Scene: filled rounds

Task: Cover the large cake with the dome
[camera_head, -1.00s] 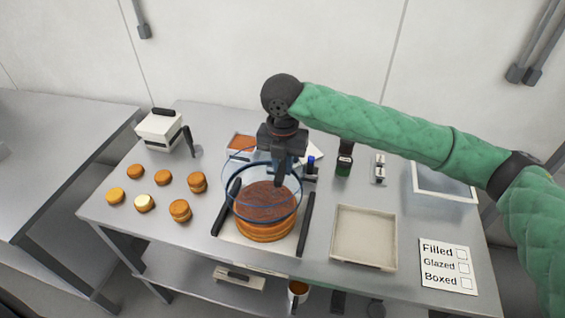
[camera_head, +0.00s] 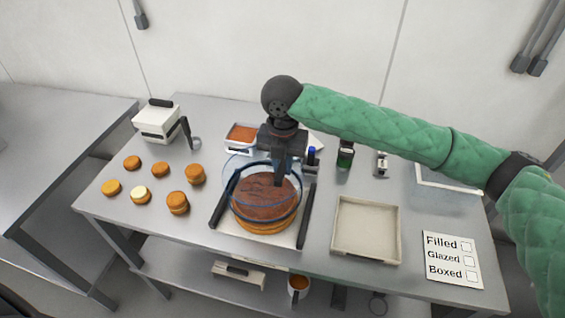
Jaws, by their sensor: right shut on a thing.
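The large cake (camera_head: 262,228), brown on top with a golden side, sits on a pale board with dark side bars (camera_head: 305,217) near the table's middle. The clear dome (camera_head: 232,172), with a blue-edged rim, is around the upper part of the cake. The cake's lower side shows below the rim. My right gripper (camera_head: 281,178) reaches down from above and is shut on the dome; its fingertips partly hide the dome's top. Whether the rim touches the board I cannot tell. My left gripper is not in view.
Several small round cakes (camera_head: 177,202) lie to the left, with a white machine (camera_head: 157,122) behind them. An empty beige tray (camera_head: 366,230) and a checklist card (camera_head: 452,259) lie to the right. An orange-filled container (camera_head: 241,135) and small bottles (camera_head: 345,155) stand behind.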

